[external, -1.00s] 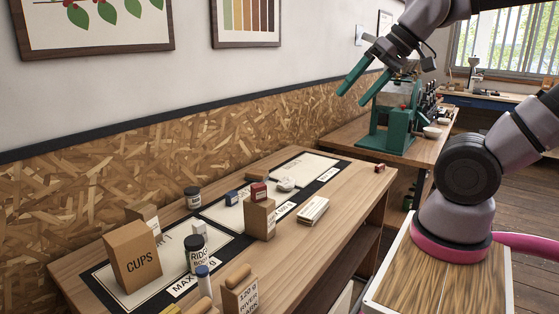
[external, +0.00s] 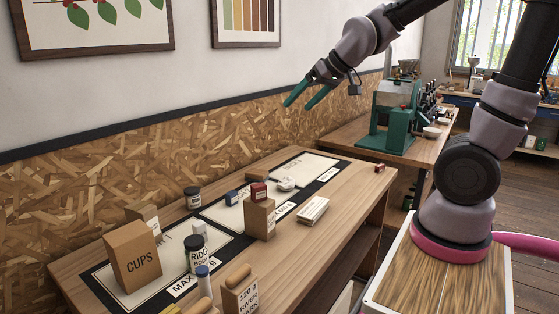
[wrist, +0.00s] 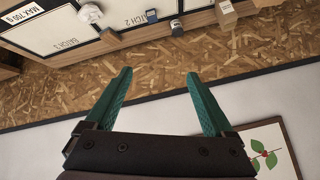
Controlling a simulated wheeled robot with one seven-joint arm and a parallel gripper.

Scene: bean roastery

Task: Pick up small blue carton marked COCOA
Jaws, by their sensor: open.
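A small blue carton (external: 231,198) stands on the table's far side, near the wall, between a dark jar and a tan box; its marking is too small to read. It also shows in the wrist view (wrist: 151,16) near the top edge, beside the dark jar. My gripper (external: 297,106) has green fingers, spread apart and empty. It hangs in the air well above the far side of the table, clear of the carton. In the wrist view my gripper (wrist: 158,73) points toward the chipboard wall and the table's back edge.
The dark jar (external: 193,197) stands left of the carton. A white round item (external: 286,184) lies farther right. The CUPS box (external: 133,255) stands left. The table's right front is mostly bare.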

